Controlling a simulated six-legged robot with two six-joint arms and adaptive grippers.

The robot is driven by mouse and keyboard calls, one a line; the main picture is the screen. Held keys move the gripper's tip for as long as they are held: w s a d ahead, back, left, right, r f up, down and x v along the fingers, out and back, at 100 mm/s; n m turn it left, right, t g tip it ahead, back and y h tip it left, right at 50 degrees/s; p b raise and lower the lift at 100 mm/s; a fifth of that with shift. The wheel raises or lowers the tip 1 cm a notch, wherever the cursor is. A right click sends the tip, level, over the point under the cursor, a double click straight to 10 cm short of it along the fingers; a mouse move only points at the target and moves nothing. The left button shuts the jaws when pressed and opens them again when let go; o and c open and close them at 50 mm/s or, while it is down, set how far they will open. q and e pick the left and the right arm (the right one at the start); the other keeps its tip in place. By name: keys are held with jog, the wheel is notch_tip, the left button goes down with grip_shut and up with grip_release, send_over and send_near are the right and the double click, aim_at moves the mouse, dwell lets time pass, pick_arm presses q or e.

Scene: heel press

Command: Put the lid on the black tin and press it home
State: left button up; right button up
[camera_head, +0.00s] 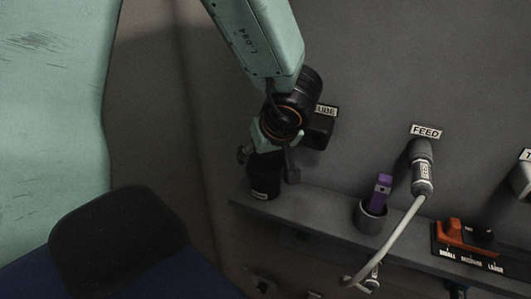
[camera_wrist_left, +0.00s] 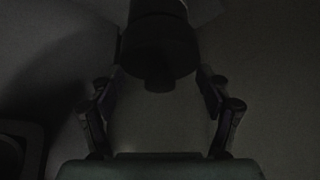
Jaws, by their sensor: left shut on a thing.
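The black tin (camera_head: 263,186) stands upright at the left end of the grey shelf, a small pale label low on its front. My left gripper (camera_head: 268,160) is directly above it, fingers pointing down and spread around a dark round piece at the tin's top. In the left wrist view this dark round piece (camera_wrist_left: 160,52), apparently the lid with a small knob, sits between the fingers of my left gripper (camera_wrist_left: 163,72). The gripper is shut on it. The picture is too dark to tell whether the lid is seated on the tin. My right gripper is not in view.
The shelf (camera_head: 325,212) runs along the grey wall. A grey cup (camera_head: 370,217) with a purple item (camera_head: 382,188) stands right of the tin. A cable hangs from the FEED connector (camera_head: 422,170). An orange switch block (camera_head: 455,231) is further right. A black wall fitting (camera_head: 319,130) is close beside my gripper.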

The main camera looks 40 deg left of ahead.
pick_arm(q)
jog(key=shift+a, duration=0.1)
jog(key=shift+d, duration=0.2)
jog(key=shift+a+f+p, duration=0.1)
jog(key=shift+f+p, duration=0.15)
jog(key=shift+p, duration=0.15)
dwell(0.4)
